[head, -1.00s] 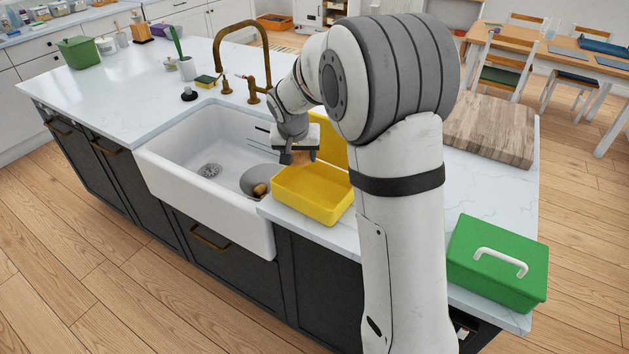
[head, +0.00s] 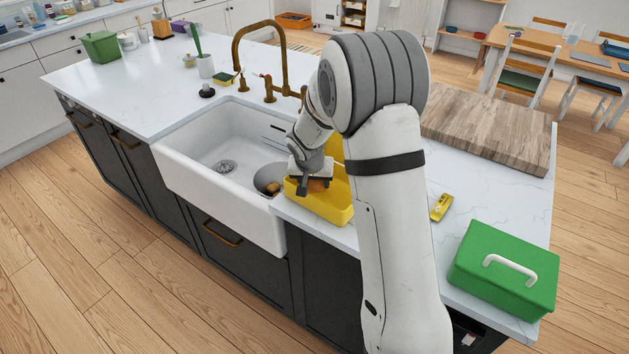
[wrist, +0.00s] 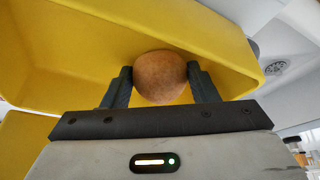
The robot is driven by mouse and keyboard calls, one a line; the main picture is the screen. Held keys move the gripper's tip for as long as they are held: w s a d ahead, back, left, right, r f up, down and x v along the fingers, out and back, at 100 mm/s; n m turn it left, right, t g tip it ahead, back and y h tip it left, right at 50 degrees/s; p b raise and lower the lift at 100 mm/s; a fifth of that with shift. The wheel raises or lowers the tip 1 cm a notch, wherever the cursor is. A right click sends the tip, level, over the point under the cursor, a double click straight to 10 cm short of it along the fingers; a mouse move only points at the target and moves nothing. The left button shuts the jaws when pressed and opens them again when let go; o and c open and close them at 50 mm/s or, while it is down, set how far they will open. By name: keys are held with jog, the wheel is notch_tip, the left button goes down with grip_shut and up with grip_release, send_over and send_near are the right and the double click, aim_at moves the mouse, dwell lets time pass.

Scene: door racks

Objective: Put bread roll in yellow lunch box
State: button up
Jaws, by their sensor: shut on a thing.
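The yellow lunch box (head: 325,208) stands open on the counter to the right of the sink. Its yellow lid stands raised behind it, partly hidden by my arm. My gripper (head: 316,188) is low over the box's opening, seemingly with its fingers within the rim. In the wrist view my gripper (wrist: 160,88) is shut on a round brown bread roll (wrist: 160,77), with a dark finger on each side. The yellow box (wrist: 75,45) fills the view behind the roll. Whether the roll touches the box floor I cannot tell.
The white sink (head: 205,165) lies to the left, with a grey round vessel holding a brown item near its right wall. A brass tap (head: 268,40) stands behind. A wooden board (head: 485,130), a small yellow object (head: 441,207) and a green lidded box (head: 505,270) are to the right.

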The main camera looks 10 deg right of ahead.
jog(key=shift+f, duration=0.2)
jog(key=o, duration=0.7)
jog(key=shift+r, duration=0.1)
jog(key=shift+c, duration=0.2)
jog(key=shift+r, duration=0.35)
jog(key=b+v, duration=0.2)
jog(key=v, duration=0.9)
jog(key=s+d+r+n+y, duration=0.1)
jog(key=s+r, duration=0.1)
jog(key=s, duration=1.2)
jog(key=s+d+r+n+g, duration=0.1)
jog(key=s+d+r+n, duration=0.1)
jog(key=s, duration=1.2)
jog(key=shift+s+r+n+y, duration=0.25)
jog(key=shift+s+n+y, duration=0.05)
jog(key=shift+s+y, duration=0.1)
jog(key=shift+d, duration=0.1)
